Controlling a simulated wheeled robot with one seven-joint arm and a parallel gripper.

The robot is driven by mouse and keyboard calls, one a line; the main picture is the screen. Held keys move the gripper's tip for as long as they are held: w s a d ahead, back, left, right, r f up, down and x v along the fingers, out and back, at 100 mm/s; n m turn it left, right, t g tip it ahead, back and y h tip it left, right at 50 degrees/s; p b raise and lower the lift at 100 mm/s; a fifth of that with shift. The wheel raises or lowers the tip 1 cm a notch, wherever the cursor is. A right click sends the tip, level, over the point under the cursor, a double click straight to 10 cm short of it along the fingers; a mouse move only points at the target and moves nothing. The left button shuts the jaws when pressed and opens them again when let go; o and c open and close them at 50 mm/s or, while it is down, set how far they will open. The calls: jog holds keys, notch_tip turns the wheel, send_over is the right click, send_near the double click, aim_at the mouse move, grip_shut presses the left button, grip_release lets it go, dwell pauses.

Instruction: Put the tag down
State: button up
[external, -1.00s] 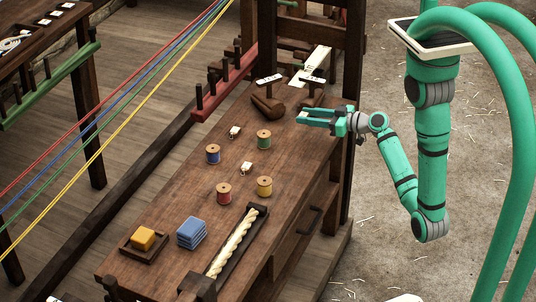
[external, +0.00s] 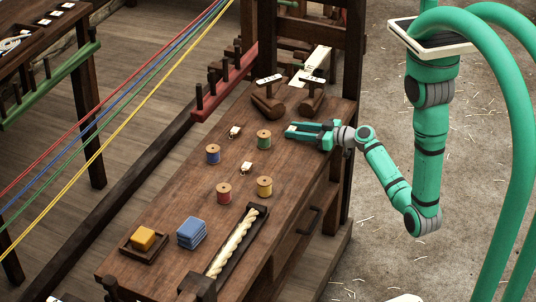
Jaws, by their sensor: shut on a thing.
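My gripper (external: 290,131) is low over the right far part of the wooden bench (external: 190,198), its fingers pointing left. It is shut on a small pale tag (external: 291,128), which shows at the fingertips and is partly hidden by them. I cannot tell whether this tag touches the bench top.
Near my gripper stand a green spool (external: 264,140) and a blue spool (external: 213,154). A red spool (external: 224,194) and a yellow spool (external: 265,187) are nearer. A rope tray (external: 262,222) and blue stack (external: 191,233) are in front.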

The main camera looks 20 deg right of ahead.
jog(key=shift+f, duration=0.1)
jog(key=o, duration=1)
jog(key=shift+f, duration=0.1)
jog(key=v, duration=1)
jog(key=shift+w+d+f, duration=0.15)
jog(key=shift+f, duration=0.05)
jog(key=shift+s+d+r, duration=0.1)
jog(key=shift+s+d, duration=0.2)
jog(key=shift+s, duration=0.05)
jog(key=shift+c, duration=1)
